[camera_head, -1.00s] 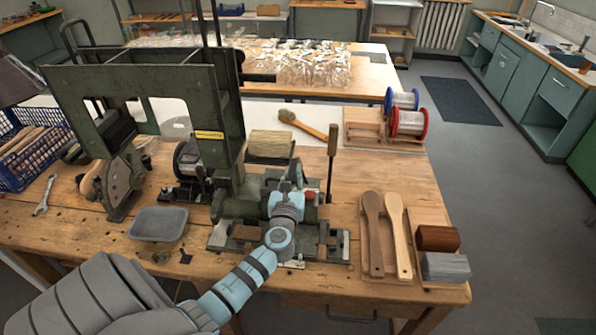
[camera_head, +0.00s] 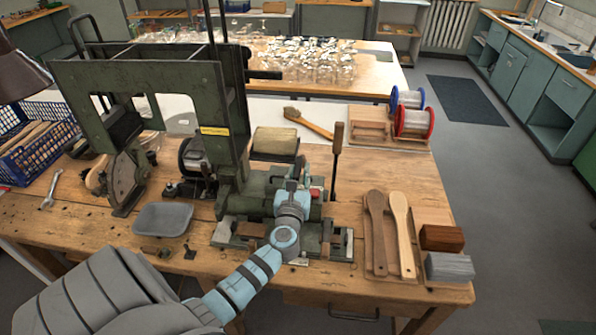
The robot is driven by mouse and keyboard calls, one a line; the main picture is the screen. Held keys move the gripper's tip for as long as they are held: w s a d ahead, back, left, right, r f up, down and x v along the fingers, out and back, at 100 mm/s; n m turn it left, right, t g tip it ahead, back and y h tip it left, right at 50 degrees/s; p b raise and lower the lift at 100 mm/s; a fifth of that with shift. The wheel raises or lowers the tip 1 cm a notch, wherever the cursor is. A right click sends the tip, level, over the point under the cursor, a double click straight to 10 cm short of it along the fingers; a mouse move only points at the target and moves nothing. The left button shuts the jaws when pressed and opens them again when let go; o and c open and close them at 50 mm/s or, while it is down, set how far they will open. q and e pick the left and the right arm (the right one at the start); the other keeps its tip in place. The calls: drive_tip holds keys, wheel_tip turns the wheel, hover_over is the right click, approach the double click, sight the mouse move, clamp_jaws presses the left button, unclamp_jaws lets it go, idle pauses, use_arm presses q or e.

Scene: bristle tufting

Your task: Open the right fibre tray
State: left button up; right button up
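The dark green tufting machine (camera_head: 215,92) stands on the wooden bench, with a low bed of blocks and rails at its front. A tan block that looks like packed fibre (camera_head: 275,142) sits in a dark holder behind the bed; I cannot tell if this is the right fibre tray. My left gripper (camera_head: 291,184) is over the middle of the bed, in front of and below the tan block. My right gripper is not in view.
An upright wooden-handled lever (camera_head: 337,152) stands just right of my gripper. Brush handles (camera_head: 400,235), a brown block (camera_head: 441,238) and a grey block (camera_head: 449,267) lie at right. A grey dish (camera_head: 163,219) and blue crate (camera_head: 38,150) are at left. Wire spools (camera_head: 413,123) stand behind.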

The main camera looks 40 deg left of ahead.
use_arm(q)
drive_tip(key=v, duration=1.1)
drive_tip(key=shift+s, duration=0.2)
drive_tip(key=shift+d, duration=0.15)
